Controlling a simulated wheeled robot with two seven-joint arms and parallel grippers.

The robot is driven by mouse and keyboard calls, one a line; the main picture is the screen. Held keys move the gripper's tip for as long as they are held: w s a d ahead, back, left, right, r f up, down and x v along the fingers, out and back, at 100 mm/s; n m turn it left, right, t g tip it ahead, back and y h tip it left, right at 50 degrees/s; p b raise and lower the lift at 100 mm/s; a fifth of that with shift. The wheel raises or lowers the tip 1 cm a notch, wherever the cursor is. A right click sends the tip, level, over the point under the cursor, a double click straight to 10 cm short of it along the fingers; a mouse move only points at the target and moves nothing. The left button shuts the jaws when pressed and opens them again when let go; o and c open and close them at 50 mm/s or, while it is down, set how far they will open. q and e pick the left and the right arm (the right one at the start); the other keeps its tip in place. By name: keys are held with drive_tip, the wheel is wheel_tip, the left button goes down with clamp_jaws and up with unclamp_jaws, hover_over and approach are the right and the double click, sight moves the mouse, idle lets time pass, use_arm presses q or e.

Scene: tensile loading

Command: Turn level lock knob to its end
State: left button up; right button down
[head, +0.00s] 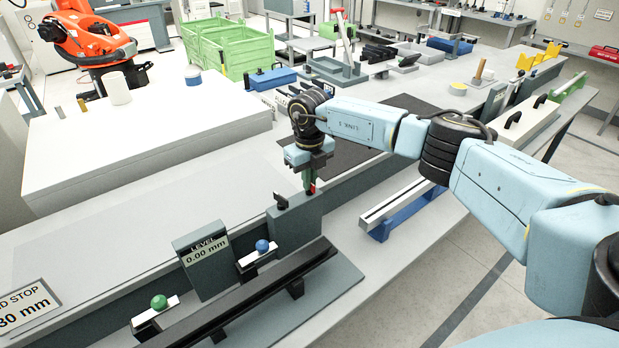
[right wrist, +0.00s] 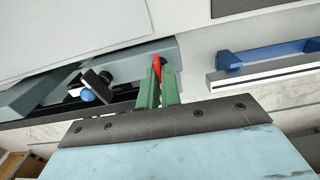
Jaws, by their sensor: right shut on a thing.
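A red knob (head: 312,188) stands at the right end of the grey level fixture (head: 294,222). It also shows as a thin red piece in the right wrist view (right wrist: 157,66). My right gripper (head: 308,180) points down over it, and its green fingers (right wrist: 158,90) are shut on the red knob. The fingers hide most of the knob. The level display (head: 205,248) reads 0.00 mm. My left gripper is in neither view.
A blue ball (head: 262,246) and a green ball (head: 159,302) sit on pale sliders along the fixture, left of my gripper. A black bar (head: 240,298) runs along the front. A blue-based rail (head: 402,210) lies to the right. A white slab (head: 140,150) is behind.

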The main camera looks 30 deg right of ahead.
drive_tip(key=c, duration=1.6)
unclamp_jaws()
drive_tip(key=shift+r, duration=0.1)
wheel_tip(320, 180, up, 13)
drive_tip(key=shift+r+b, duration=0.15)
drive_tip(key=shift+b, duration=0.25)
